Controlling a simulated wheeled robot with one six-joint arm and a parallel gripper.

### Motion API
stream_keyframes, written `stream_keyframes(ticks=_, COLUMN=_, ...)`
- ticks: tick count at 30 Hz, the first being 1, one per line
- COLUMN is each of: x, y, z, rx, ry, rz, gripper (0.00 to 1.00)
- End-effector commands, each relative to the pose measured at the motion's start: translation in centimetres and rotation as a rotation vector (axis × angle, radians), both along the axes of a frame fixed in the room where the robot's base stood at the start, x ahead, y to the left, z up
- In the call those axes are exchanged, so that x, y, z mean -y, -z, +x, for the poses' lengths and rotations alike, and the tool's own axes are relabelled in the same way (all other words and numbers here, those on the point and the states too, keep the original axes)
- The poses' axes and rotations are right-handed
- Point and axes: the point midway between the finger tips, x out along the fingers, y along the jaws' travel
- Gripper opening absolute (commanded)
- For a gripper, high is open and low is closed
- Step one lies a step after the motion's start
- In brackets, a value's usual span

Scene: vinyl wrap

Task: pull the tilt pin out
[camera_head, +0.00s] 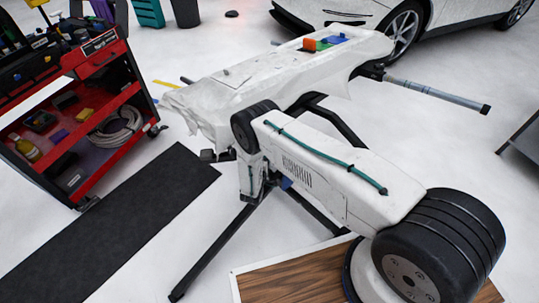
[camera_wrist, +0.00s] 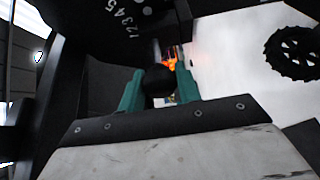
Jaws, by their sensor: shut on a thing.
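In the wrist view a round black knob (camera_wrist: 158,80), which I take to be the head of the tilt pin, sits between the two teal fingers of my gripper (camera_wrist: 160,86). The fingers are shut on it, one on each side. Just beyond it is a dark plate (camera_wrist: 110,20) with white numbers and a round light mark. The pin's shaft is hidden behind the knob, so I cannot tell how deep it sits. In the head view my own arm covers the gripper and the pin.
A white-covered stand (camera_head: 235,88) with orange, green and blue items on top stands beyond my arm. A red tool cart (camera_head: 100,60) is at left, near a black floor mat (camera_head: 110,225). A white car (camera_head: 460,12) is behind. A black toothed wheel (camera_wrist: 291,53) shows at right in the wrist view.

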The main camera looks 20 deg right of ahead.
Motion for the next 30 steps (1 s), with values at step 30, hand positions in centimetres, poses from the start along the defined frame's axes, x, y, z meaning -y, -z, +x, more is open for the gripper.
stream_keyframes(ticks=30, x=-4.4, y=0.1, z=-6.5, rx=-0.002, ry=-0.005, rz=-0.002, gripper=0.55)
